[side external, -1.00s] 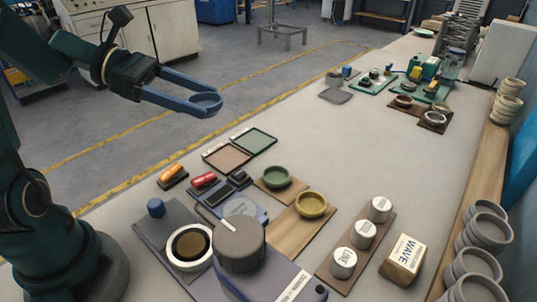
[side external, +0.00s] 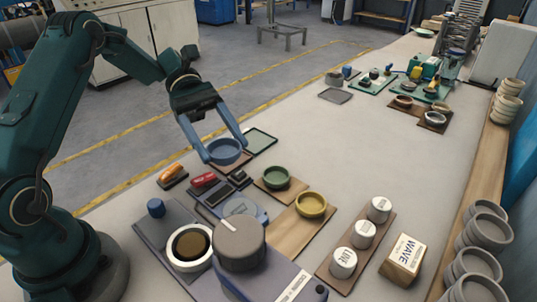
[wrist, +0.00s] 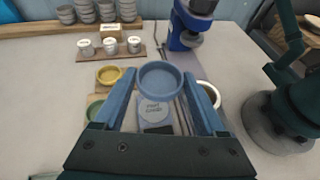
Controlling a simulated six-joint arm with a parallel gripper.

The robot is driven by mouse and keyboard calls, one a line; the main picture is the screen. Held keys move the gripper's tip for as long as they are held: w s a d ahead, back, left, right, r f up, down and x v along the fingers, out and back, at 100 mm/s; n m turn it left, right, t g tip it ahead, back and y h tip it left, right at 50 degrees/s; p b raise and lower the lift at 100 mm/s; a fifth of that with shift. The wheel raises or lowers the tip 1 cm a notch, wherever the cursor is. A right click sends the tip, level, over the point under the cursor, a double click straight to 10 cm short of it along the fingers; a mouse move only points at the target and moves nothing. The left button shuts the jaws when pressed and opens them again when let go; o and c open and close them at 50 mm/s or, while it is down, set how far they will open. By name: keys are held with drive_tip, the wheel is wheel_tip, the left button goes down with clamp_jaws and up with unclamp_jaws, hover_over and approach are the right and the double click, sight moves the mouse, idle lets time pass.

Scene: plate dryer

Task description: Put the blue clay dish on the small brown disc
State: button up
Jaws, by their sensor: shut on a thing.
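The blue clay dish (side external: 224,158) is a round, shallow, upright dish. My gripper (side external: 225,148) is shut on it, with one blue finger on each side of the dish. It holds the dish above the bench's near-left part, in front of the flat trays. The wrist view shows the dish (wrist: 160,80) between the fingers (wrist: 162,90). The small brown disc (side external: 190,244) lies inside a white ring on a grey-blue machine, below and left of the dish in the side view. In the wrist view the white ring (wrist: 209,95) is partly hidden behind a finger.
A grey cylindrical machine head (side external: 240,242) stands close to the disc. A scale (side external: 241,208), a green dish (side external: 276,178) and a yellow dish (side external: 311,204) are nearby. White-lidded jars (side external: 364,234) stand to the right. The bench's middle is clear.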

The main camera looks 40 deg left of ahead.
drive_tip(key=shift+s+d+f+g, duration=0.15)
drive_tip(key=shift+d+f+g, duration=0.15)
drive_tip(key=shift+d+f, duration=0.2)
hover_over(274, 235)
wheel_tip(274, 235, down, 7)
drive_tip(key=shift+r, duration=0.1)
drive_tip(key=shift+f, duration=1.9)
drive_tip(key=shift+f, duration=0.1)
drive_tip(key=shift+f, duration=0.15)
drive_tip(key=o, duration=1.3)
